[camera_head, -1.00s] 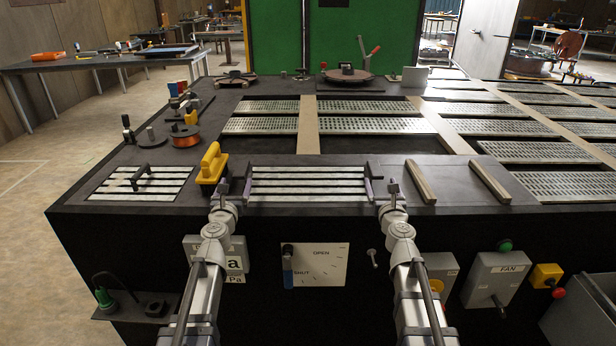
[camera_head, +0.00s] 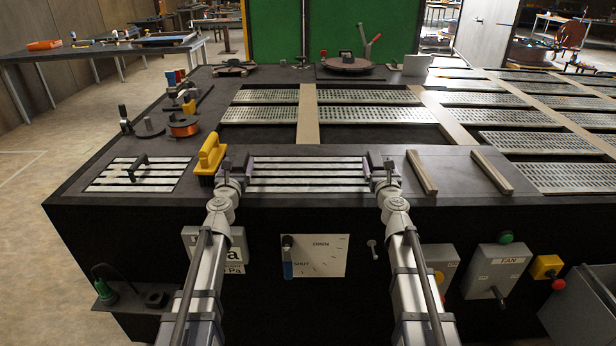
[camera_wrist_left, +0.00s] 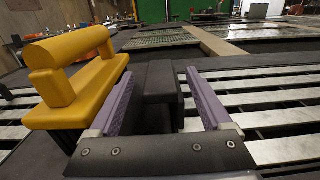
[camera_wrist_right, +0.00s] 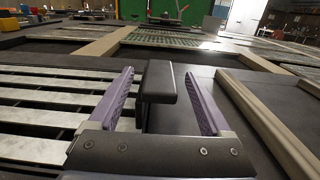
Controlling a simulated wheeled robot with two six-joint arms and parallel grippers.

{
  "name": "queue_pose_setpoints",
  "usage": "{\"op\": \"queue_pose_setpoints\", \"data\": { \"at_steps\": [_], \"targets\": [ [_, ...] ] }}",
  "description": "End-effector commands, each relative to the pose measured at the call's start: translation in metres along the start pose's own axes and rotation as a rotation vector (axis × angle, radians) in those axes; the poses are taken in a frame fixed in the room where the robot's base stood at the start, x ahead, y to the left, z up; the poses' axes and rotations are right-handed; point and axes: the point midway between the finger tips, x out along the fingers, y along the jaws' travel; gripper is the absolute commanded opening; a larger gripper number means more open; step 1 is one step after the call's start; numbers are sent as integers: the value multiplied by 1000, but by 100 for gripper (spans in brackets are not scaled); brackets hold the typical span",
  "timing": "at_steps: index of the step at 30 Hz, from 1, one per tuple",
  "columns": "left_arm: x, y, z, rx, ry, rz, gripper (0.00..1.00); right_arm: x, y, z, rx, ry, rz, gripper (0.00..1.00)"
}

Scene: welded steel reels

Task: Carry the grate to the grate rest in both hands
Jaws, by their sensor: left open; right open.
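The grate (camera_head: 308,186), a panel of pale slats with dark gaps, lies flat in the bench top between my two grippers. My left gripper (camera_head: 236,166) is open at its left end. In the left wrist view, a black handle (camera_wrist_left: 160,82) stands between the spread purple fingers, with a gap on both sides. My right gripper (camera_head: 383,164) is open at its right end. In the right wrist view, the other black handle (camera_wrist_right: 158,80) sits between the fingers. The likely grate rest is two beige bars (camera_head: 421,172), lying parallel to the right of my right gripper.
A yellow-handled block (camera_head: 209,157) stands close to the left of my left gripper. A smaller slatted panel (camera_head: 140,174) with a black handle lies further left. An orange reel (camera_head: 184,127) sits behind. Perforated panels (camera_head: 370,113) fill the bench beyond. Bare bench top lies between the beige bars.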

Motion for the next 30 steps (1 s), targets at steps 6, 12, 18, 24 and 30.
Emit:
{"op": "queue_pose_setpoints", "data": {
  "at_steps": [6, 12, 18, 24, 30],
  "targets": [
    [29, 0, 0, 0, 0, 0, 82, 29, 0, 0, 0, 0, 0, 82],
    [31, 0, 0, 0, 0, 0, 82, 31, 0, 0, 0, 0, 0, 82],
    [30, 0, 0, 0, 0, 0, 72, 31, 0, 0, 0, 0, 0, 72],
    [30, 0, 0, 0, 0, 0, 50, 31, 0, 0, 0, 0, 0, 50],
    [30, 0, 0, 0, 0, 0, 27, 31, 0, 0, 0, 0, 0, 27]
  ]
}}
